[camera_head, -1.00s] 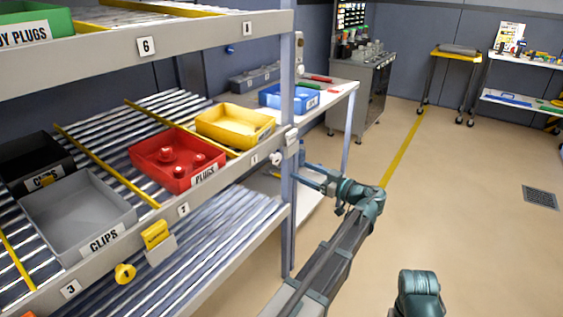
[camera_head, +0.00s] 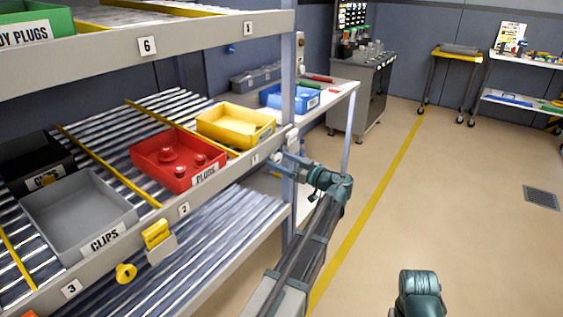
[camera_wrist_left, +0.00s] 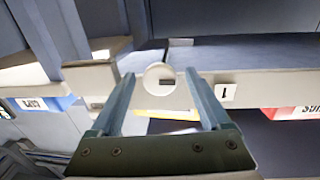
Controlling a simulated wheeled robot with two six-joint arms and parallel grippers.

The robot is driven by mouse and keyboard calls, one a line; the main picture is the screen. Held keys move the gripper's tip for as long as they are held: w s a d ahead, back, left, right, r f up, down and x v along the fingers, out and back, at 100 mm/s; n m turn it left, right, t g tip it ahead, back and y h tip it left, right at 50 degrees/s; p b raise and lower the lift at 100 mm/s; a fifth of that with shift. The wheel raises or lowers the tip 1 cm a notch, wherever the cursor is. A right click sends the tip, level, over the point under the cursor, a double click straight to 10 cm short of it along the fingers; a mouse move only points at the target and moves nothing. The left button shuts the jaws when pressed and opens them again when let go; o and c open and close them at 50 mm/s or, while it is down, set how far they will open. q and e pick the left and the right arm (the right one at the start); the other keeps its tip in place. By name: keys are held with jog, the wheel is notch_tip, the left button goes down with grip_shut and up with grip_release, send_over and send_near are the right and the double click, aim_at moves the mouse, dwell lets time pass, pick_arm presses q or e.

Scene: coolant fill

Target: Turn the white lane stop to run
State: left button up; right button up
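The white lane stop (camera_wrist_left: 158,77) is a round white knob on the front rail by label 1. In the left wrist view it appears between the two fingers of my left gripper (camera_wrist_left: 160,76). The fingers are spread, one on each side, with visible gaps, so they are not closed on it. How far it lies beyond the fingertips is hard to tell. My right gripper is out of view.
The rack rail (camera_head: 215,185) runs beside my left arm. A yellow bin (camera_head: 236,128), red plugs bin (camera_head: 165,158) and grey clips bin (camera_head: 75,215) sit on the rollers. The rack post (camera_head: 288,220) stands close. The floor at right is clear.

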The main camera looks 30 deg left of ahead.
pick_arm(q)
grip_shut()
dwell(0.3)
jog(key=shift+n, duration=0.6)
jog(key=shift+o, duration=0.3)
grip_release()
jog(key=shift+d, duration=0.1)
jog(key=s+d, duration=0.2)
jog(key=d, duration=1.1)
jog(key=shift+s+d, duration=0.2)
jog(key=shift+d, duration=0.05)
